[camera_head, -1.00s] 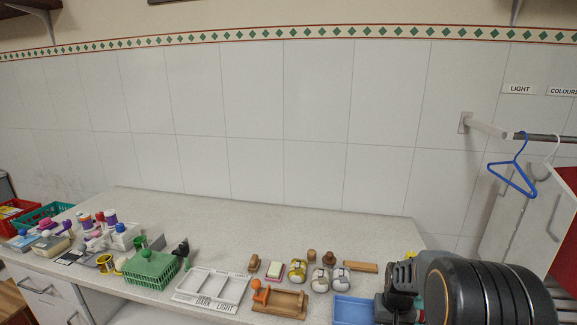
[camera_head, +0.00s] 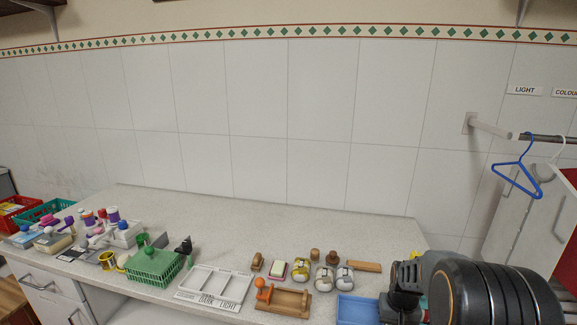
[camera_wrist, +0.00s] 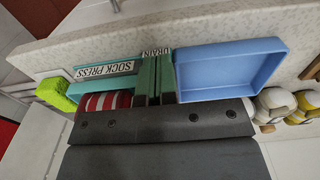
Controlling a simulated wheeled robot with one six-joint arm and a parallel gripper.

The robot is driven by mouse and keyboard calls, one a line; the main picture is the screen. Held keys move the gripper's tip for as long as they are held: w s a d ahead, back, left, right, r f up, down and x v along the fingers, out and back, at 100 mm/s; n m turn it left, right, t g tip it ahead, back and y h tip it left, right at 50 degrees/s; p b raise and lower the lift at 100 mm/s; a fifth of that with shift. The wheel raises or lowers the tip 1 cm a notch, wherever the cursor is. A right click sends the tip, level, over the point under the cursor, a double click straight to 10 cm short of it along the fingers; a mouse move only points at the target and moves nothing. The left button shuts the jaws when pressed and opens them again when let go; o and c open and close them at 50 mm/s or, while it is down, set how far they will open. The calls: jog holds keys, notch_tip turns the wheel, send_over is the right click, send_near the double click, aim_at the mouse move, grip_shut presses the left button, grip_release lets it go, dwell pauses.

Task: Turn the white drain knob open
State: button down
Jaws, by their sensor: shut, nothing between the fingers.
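The white drain knob is not visible in either view. A small "DRAIN" label (camera_wrist: 156,51) shows at the top middle of the wrist view. Beside it is a teal block with a "SOCK PRESS" label (camera_wrist: 106,74). My gripper (camera_wrist: 155,78) reaches up from a dark plate in the wrist view. Its fingers are together with nothing between them, in front of the teal block near the DRAIN label. Whether they touch it I cannot tell. In the head view my dark arm at the right edge hides this area.
A blue tray (camera_head: 357,309) stands at the counter's front right; it also shows in the wrist view (camera_wrist: 228,72). A red-white striped thing (camera_wrist: 105,101) and a bright green one (camera_wrist: 60,92) are at left. Rolled socks (camera_head: 324,278) lie left of the arm. The counter's back is clear.

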jog(key=shift+s+d+f, duration=0.15)
jog(key=shift+s+f, duration=0.4)
jog(key=shift+f, duration=0.1)
jog(key=shift+s+d, duration=0.1)
jog(key=shift+d, duration=0.25)
jog(key=shift+a+r+p, duration=0.1)
jog(key=shift+r+p, duration=0.45)
jog(key=shift+r, duration=0.05)
jog(key=r+p, duration=0.2)
jog(key=r, duration=0.1)
jog(key=r+p, duration=0.1)
jog(key=r, duration=0.1)
jog(key=shift+w+a, duration=0.1)
jog(key=shift+w, duration=0.15)
jog(key=shift+r, duration=0.1)
